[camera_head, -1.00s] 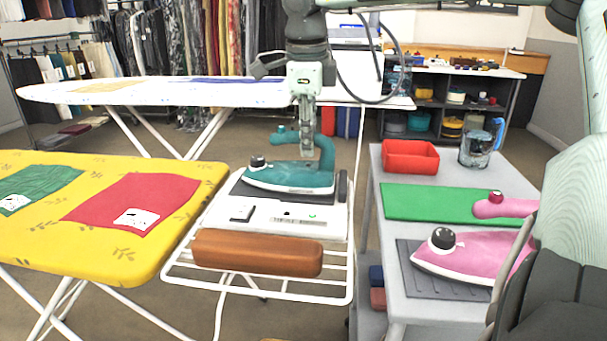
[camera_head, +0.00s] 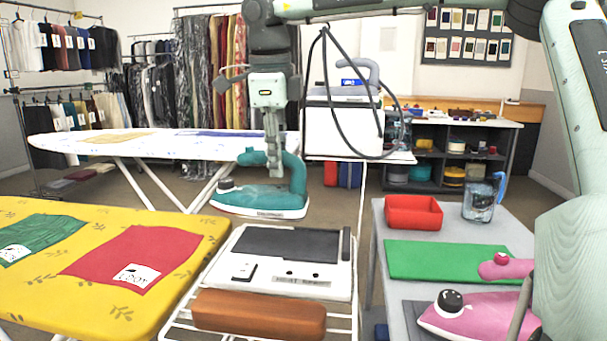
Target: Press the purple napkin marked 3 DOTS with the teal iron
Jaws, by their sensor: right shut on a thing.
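My right gripper (camera_head: 273,152) is shut on the handle of the teal iron (camera_head: 258,200). It holds the iron level in the air, just beyond the grey resting pad (camera_head: 286,245) of the white iron station, which is bare. A purple-blue cloth (camera_head: 222,133) lies flat on the far white ironing board (camera_head: 70,147), partly behind my right arm. No dot mark can be read on it from here. My left gripper is out of view.
A yellow ironing board (camera_head: 60,270) at the left holds a green napkin (camera_head: 40,235) and a red napkin (camera_head: 130,252). A brown block (camera_head: 258,314) lies before the station. The right table holds a red bin (camera_head: 413,212), a green mat (camera_head: 450,260) and a pink iron (camera_head: 480,315).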

